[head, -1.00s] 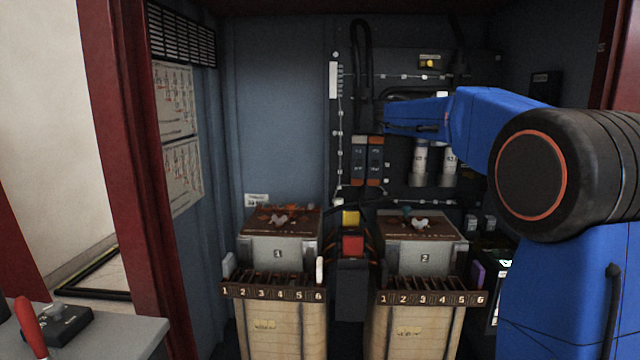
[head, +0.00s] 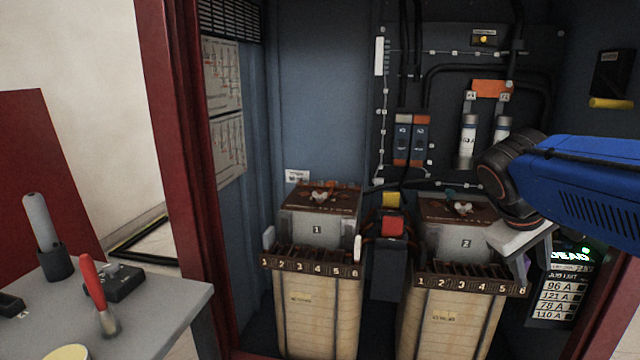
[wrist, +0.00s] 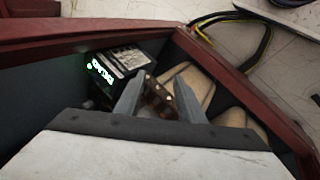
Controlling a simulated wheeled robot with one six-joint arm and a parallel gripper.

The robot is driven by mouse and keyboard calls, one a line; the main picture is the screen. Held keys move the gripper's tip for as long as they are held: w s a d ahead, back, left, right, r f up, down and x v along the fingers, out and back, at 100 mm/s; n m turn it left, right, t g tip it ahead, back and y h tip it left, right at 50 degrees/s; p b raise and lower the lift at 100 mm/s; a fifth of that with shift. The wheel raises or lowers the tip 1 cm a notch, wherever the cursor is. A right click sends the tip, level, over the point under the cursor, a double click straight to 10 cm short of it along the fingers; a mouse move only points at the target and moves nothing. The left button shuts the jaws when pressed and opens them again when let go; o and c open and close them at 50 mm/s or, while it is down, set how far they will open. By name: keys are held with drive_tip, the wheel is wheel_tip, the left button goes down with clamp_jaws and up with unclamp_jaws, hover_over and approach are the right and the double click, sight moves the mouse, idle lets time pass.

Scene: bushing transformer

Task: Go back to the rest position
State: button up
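My gripper (head: 535,282) hangs at the right of the head view, in front of the right side of the transformer marked 2 (head: 462,238). Its pale fingers point down and stand apart with nothing seen between them. In the wrist view my gripper (wrist: 158,88) also shows two separated fingers. A brown strip shows behind the gap there. My blue arm comes in from the right edge of the head view.
The transformer marked 1 (head: 318,230) stands left of the other. A lit display (head: 568,258) is close right of my gripper. Red cabinet posts (head: 178,150) bound the space. A grey table (head: 165,310) holds a red-handled tool (head: 95,285).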

drive_tip(key=s+a+f+m+t+y, duration=0.2)
drive_tip(key=s+a+f+y, duration=0.4)
drive_tip(key=s+a+f, duration=0.4)
wheel_tip(320, 180, down, 3)
drive_tip(key=a, duration=0.2)
drive_tip(key=shift+a+t, duration=0.3)
drive_tip(key=shift+a, duration=0.05)
